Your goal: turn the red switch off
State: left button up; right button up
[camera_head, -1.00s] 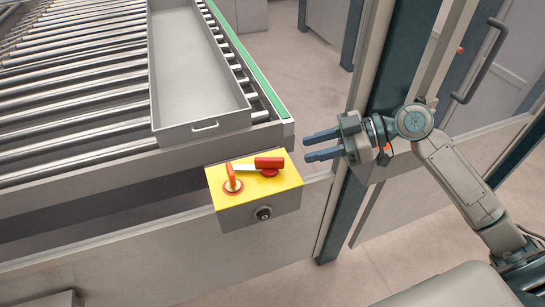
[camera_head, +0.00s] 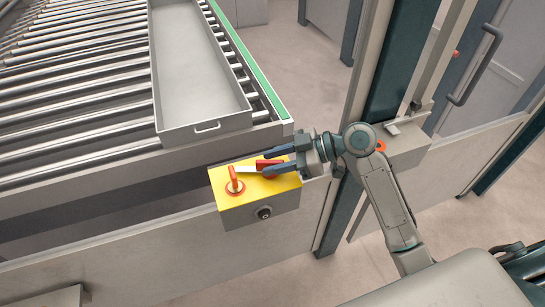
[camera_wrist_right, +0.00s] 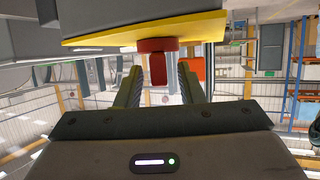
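The yellow switch box (camera_head: 240,211) is fixed at the front corner of the roller table. On its top, the red switch (camera_head: 270,164) has a red handle lying to the right and a pale bar to its left. My right gripper (camera_head: 268,164) is open, with one finger on each side of the red handle; I cannot tell whether they touch it. In the right wrist view the red switch (camera_wrist_right: 158,66) shows between the two spread fingers (camera_wrist_right: 160,85), below the yellow plate (camera_wrist_right: 100,38). My left gripper is not in view.
An orange-red upright knob (camera_head: 234,183) stands at the left of the box top. A round black key lock (camera_head: 264,212) is on its front. A grey tray (camera_head: 207,128) lies on the rollers behind. A dark post (camera_head: 375,90) stands behind my right arm.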

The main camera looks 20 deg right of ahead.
jog(key=shift+w+a+f, duration=0.1)
jog(key=shift+a+f, duration=0.05)
jog(key=shift+a, duration=0.15)
grip_shut()
